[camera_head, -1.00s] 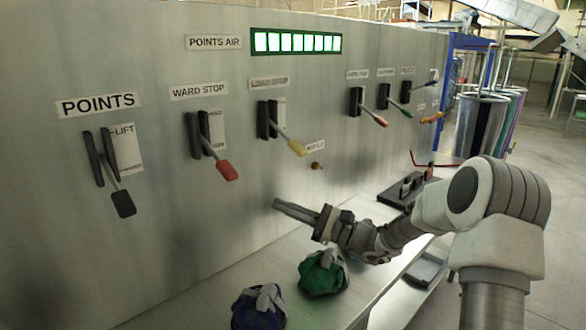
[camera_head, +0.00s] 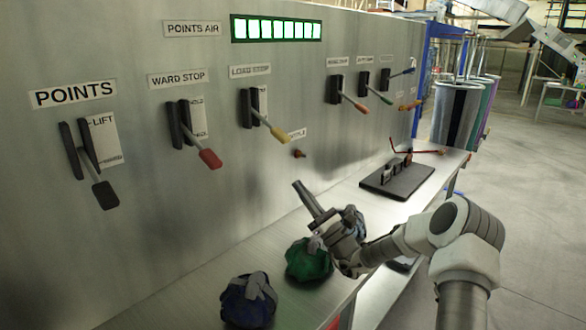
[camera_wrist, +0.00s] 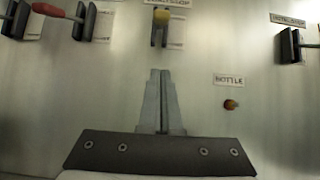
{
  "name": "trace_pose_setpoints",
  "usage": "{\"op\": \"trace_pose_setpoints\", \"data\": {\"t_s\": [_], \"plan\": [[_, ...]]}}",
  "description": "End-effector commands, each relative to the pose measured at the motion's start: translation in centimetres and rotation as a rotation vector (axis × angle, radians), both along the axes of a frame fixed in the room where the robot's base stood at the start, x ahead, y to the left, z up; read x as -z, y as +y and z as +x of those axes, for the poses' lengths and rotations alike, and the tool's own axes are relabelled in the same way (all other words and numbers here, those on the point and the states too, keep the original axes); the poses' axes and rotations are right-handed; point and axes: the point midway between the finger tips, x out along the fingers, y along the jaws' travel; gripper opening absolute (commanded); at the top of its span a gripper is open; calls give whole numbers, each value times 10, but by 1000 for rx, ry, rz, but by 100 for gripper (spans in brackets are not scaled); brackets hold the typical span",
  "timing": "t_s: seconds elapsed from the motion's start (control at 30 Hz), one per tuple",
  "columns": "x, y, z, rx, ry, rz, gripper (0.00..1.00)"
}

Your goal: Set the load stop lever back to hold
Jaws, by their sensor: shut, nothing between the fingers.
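The load stop lever (camera_head: 266,121) has a yellow handle. It sits in a black bracket under the LOAD STOP label (camera_head: 250,71) on the grey panel, its handle tilted down and out. In the wrist view its yellow knob (camera_wrist: 162,17) shows at the top centre, straight beyond my fingertips. My gripper (camera_head: 297,184) is shut and empty, below the lever, pointing up toward the panel; its closed fingers (camera_wrist: 160,75) also show in the wrist view. A gap separates the fingertips from the yellow handle. The plate behind the lever is too small to read.
A red-handled ward stop lever (camera_head: 208,158) and black points lever (camera_head: 104,194) are left. An orange bottle knob (camera_head: 299,153) is just right. More levers (camera_head: 360,106) stand further right. Green (camera_head: 308,262) and blue (camera_head: 247,302) bundles lie on the shelf below.

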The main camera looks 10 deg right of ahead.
Motion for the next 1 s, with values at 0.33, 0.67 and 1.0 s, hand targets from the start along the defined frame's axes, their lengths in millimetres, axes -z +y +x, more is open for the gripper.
{"op": "trace_pose_setpoints", "data": {"t_s": [0.33,0.67,1.0], "plan": [[-45,32,42,-3,-4,-3,0],[-87,36,49,-1,-2,-3,0],[-96,33,45,0,-1,-1,0]]}}
